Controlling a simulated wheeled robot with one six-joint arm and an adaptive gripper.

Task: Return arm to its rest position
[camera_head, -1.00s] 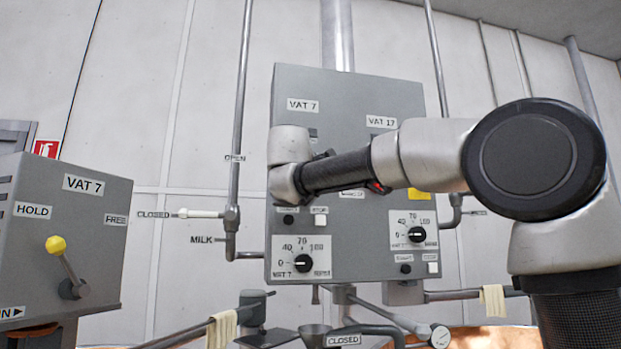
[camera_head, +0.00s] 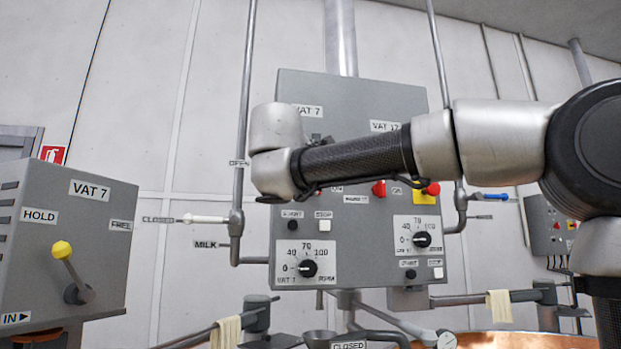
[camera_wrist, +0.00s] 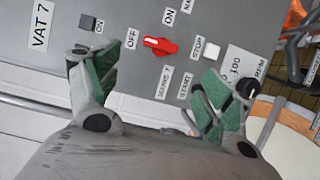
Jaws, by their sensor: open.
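My gripper (camera_wrist: 157,95) shows in the wrist view with its two green-padded fingers spread wide and nothing between them. Beyond the fingers is the grey VAT 7 / VAT 17 control panel (camera_head: 355,215), with a red switch (camera_wrist: 160,46) between OFF and ON labels. A gap shows between the fingertips and the switch. In the head view my arm reaches from the right across the upper middle of this panel. My gripper's fingers are hidden there behind the wrist.
A grey VAT 7 box (camera_head: 100,235) with a yellow-knobbed lever (camera_head: 62,250) stands at left. Pipes with a white-handled valve (camera_head: 205,219) and a blue-handled valve (camera_head: 490,197) flank the panel. Copper vat rims (camera_head: 520,341) and draped cloths (camera_head: 499,306) lie below. Bare wall is at upper left.

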